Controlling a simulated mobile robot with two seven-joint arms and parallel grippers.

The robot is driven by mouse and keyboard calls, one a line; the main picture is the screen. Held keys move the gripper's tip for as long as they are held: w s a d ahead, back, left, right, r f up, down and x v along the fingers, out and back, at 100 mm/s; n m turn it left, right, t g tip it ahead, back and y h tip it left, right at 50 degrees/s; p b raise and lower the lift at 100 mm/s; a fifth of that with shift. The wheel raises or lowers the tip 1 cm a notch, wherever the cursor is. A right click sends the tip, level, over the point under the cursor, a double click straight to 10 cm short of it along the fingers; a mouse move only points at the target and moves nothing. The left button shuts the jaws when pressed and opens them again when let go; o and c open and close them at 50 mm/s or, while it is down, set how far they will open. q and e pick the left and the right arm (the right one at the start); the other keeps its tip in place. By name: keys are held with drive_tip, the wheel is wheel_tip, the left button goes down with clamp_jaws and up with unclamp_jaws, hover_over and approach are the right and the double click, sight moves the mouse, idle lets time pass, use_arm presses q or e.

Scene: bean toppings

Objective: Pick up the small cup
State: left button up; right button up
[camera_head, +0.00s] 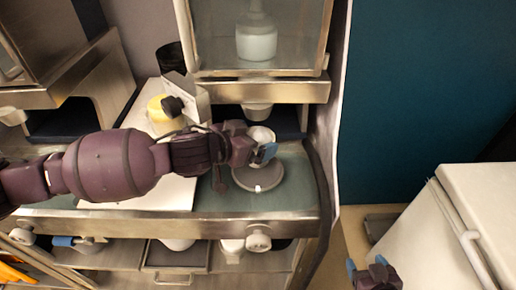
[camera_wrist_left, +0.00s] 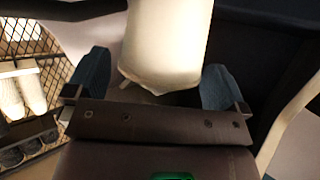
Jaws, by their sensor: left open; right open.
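A small white cup (camera_head: 261,134) stands on a round grey disc on the metal counter, partly hidden by my left gripper (camera_head: 257,152). The left gripper reaches in from the left, right at the cup. In the left wrist view, a pale cup-like body (camera_wrist_left: 166,42), which looks like the same cup, lies between and just beyond the two blue fingers of the open left gripper (camera_wrist_left: 158,92). Gaps show at both sides of it. My right gripper (camera_head: 366,268) is open and empty at the bottom right, far from the cup.
The grey disc (camera_head: 270,181) lies near the counter's right end. A pale nozzle (camera_head: 257,112) hangs above the cup, below a glass-fronted dispenser (camera_head: 210,40). A white board (camera_head: 160,197) and a yellow item (camera_head: 159,110) are to the left. A white cabinet (camera_head: 485,190) stands at the right.

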use_arm(q)
drive_tip(key=shift+w+d+f, duration=0.25)
drive_tip(key=shift+d, duration=0.05)
drive_tip(key=c, duration=0.8)
drive_tip(key=shift+c, duration=0.3)
